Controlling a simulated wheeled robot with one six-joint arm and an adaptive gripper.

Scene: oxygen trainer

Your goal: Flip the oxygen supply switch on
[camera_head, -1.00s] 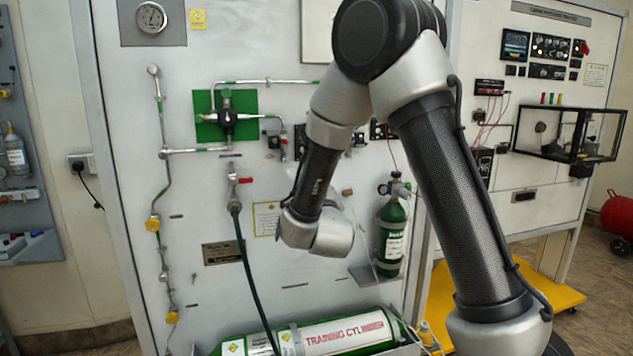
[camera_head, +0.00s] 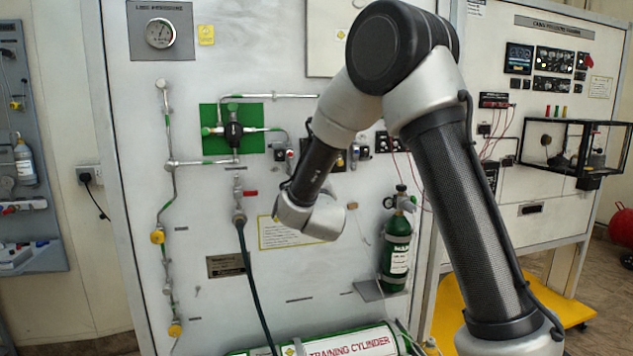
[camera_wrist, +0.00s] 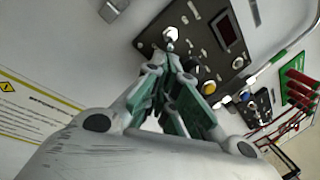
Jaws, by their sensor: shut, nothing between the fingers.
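A dark switch panel (camera_wrist: 205,40) with a red display window, small toggles and round knobs fills the upper middle of the wrist view. A pale round knob or switch (camera_wrist: 170,34) on it lies just beyond my fingertips. I cannot tell which control is the oxygen supply switch, as labels are unreadable. My gripper (camera_wrist: 174,68), with grey links and green inner parts, is shut and empty, pointing at this panel. Whether it touches a control cannot be told. In the head view my arm hides the gripper and part of the row of small dark control panels (camera_head: 386,142).
The trainer board carries a pressure gauge (camera_head: 160,33), a green valve plate (camera_head: 214,146), pipes, a red-handled valve (camera_head: 249,193) and a green bottle (camera_head: 397,250). A training cylinder (camera_head: 350,346) lies below. A second panel stand (camera_head: 540,212) with a yellow base is at right.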

